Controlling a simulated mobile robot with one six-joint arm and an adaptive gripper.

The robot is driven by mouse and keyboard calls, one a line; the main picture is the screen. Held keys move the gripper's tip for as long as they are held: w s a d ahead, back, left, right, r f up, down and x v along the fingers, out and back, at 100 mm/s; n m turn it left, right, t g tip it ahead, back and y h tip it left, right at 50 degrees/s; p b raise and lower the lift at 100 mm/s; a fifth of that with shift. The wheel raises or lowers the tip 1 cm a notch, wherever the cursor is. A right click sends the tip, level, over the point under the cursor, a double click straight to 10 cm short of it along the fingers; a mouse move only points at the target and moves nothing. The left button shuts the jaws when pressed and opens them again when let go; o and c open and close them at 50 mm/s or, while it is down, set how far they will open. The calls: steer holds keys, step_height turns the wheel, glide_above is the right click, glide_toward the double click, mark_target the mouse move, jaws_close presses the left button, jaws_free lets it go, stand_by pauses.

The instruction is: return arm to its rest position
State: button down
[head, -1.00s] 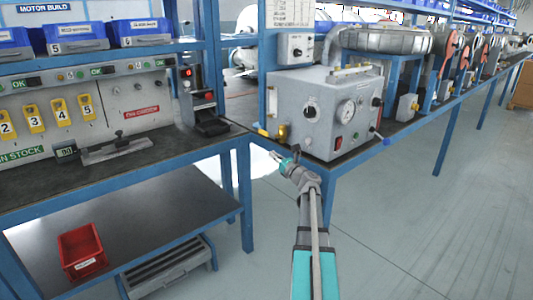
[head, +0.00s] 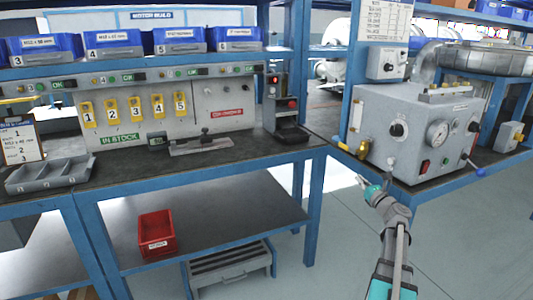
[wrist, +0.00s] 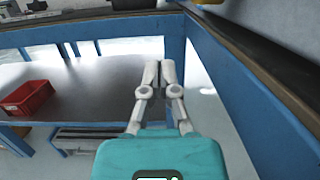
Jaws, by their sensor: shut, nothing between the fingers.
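My gripper (head: 361,181) is at the end of my arm, in front of the gap between the two benches. In the wrist view my gripper (wrist: 159,68) has its two fingers together with nothing between them. It points toward the bench legs and the lower shelf. It holds nothing and appears clear of the bench edges.
The left bench (head: 190,172) carries numbered yellow tags and a grey divided tray (head: 52,176). A red bin (head: 157,233) sits on its lower shelf. A grey test box (head: 420,130) with a gauge stands on the right bench. Floor (head: 480,235) at the right is open.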

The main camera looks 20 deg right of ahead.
steer(key=w+a+f+n+g+y, duration=0.1)
steer(key=a+f+n+g+y, duration=0.2)
steer(key=a+n, duration=0.5)
steer(key=w+a+f+n+g+y, duration=0.2)
steer(key=a+f+n+g, duration=0.2)
steer(key=a, duration=0.9)
steer(key=w+a+f+n+g+y, duration=0.1)
steer(key=a+f+n+g+y, duration=0.2)
steer(key=a+n, duration=0.5)
steer(key=s+a+f+n+g+h+p, duration=0.1)
steer(key=s+a+f+n+g+h, duration=0.35)
steer(key=s+a+n, duration=0.45)
steer(key=s+a+f+n+g+h+p, duration=0.1)
steer(key=s+a+f+n+g+h, duration=0.2)
steer(key=s+a+f+n+g, duration=0.5)
step_height(320, 180, up, 40)
steer(key=w+a+m+t+p, duration=0.1)
steer(key=w+a+t+p, duration=0.1)
steer(key=p, duration=3.6)
steer(key=shift+w+r, duration=0.2)
steer(key=shift+w, duration=0.05)
steer(key=shift+h, duration=0.25)
